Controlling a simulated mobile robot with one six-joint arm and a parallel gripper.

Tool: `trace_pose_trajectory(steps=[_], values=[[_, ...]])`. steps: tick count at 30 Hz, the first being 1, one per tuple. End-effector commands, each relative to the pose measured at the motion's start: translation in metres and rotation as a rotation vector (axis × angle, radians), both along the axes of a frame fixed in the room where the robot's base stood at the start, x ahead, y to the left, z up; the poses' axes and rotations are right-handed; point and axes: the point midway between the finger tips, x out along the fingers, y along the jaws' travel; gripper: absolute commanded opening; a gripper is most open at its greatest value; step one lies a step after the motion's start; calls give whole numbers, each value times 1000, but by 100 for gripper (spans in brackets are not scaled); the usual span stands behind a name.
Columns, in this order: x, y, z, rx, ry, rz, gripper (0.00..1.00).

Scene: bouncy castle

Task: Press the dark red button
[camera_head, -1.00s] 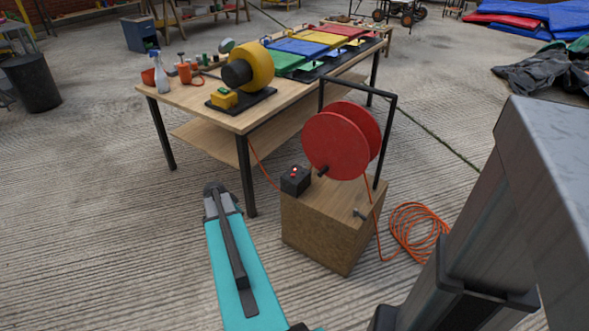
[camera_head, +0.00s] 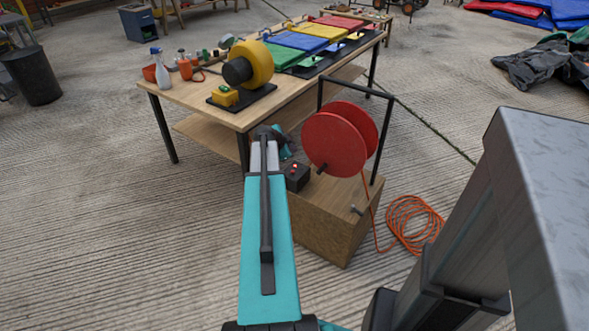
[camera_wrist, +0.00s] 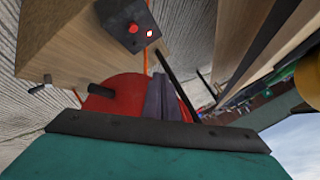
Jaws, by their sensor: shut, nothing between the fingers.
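A small black box (camera_head: 298,178) sits on top of a wooden block beside a red reel. In the wrist view the box (camera_wrist: 122,18) shows a dark red button (camera_wrist: 133,27) and a small brightly lit red light (camera_wrist: 149,34) beside it. My gripper (camera_wrist: 166,98) is shut and empty, its grey fingers in front of the red reel in the wrist view. The box is apart from the fingertips in that picture. In the head view my arm reaches to the left of the box, and the fingertips are hidden behind the arm's end.
The wooden block (camera_head: 322,222) carries the red reel (camera_head: 335,143) and a black frame (camera_head: 388,120). An orange cable coil (camera_head: 412,218) lies on the floor to the right. A wooden table (camera_head: 185,98) with a yellow blower (camera_head: 252,62) stands behind, close to my arm's end.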

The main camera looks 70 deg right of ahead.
Motion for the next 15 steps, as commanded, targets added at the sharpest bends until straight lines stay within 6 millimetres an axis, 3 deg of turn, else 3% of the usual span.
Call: trace_pose_trajectory(steps=[15], values=[[1,1,-8,2,1,2,0]])
